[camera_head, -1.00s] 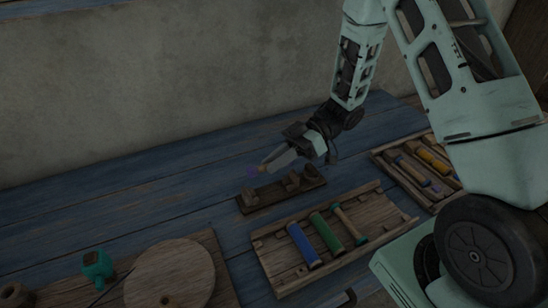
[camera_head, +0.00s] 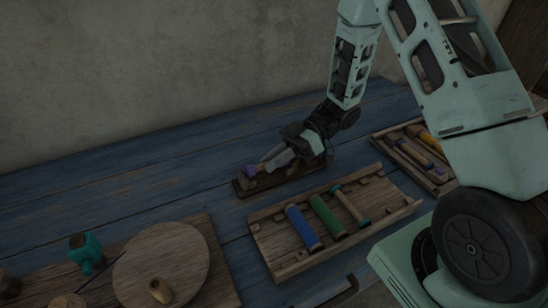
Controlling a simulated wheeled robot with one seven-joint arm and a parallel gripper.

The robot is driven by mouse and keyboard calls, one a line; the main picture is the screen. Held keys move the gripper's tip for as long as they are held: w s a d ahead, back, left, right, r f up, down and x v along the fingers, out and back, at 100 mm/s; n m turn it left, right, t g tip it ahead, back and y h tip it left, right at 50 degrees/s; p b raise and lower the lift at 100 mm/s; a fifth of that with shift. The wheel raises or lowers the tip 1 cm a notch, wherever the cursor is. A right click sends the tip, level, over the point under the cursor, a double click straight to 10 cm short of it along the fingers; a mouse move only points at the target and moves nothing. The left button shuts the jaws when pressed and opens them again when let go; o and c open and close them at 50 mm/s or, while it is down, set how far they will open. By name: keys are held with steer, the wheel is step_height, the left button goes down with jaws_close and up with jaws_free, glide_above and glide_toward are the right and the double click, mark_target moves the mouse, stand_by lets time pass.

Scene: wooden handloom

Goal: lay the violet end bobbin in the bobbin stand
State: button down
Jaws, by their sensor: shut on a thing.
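My gripper (camera_head: 268,164) is shut on the violet end bobbin (camera_head: 250,171), whose violet end shows just beyond the fingertips. The rest of the bobbin is hidden by the gripper. The bobbin stand (camera_head: 243,192) is a small dark wooden base with upright blocks, lying on the blue table. My gripper and the bobbin are low over the stand, and the gripper covers much of it. I cannot tell whether the bobbin touches the uprights.
In front of the stand is a wooden tray (camera_head: 283,265) with a blue bobbin (camera_head: 303,227), a green bobbin (camera_head: 326,216) and a teal-ended bobbin (camera_head: 350,205). Another bobbin tray (camera_head: 391,157) lies right. A round wooden disc (camera_head: 155,265) and teal object (camera_head: 84,252) are left. The back-left table is clear.

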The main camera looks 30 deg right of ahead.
steer(key=c, duration=1.3)
jaws_free()
steer(key=shift+s+a+f, duration=0.1)
steer(key=shift+s+f, duration=0.15)
steer(key=shift+f, duration=0.45)
steer(key=shift+o, duration=0.2)
steer(key=r+v, duration=0.1)
steer(key=v, duration=1.7)
steer(key=shift+w+a+r, duration=0.2)
steer(key=shift+w+a, duration=0.05)
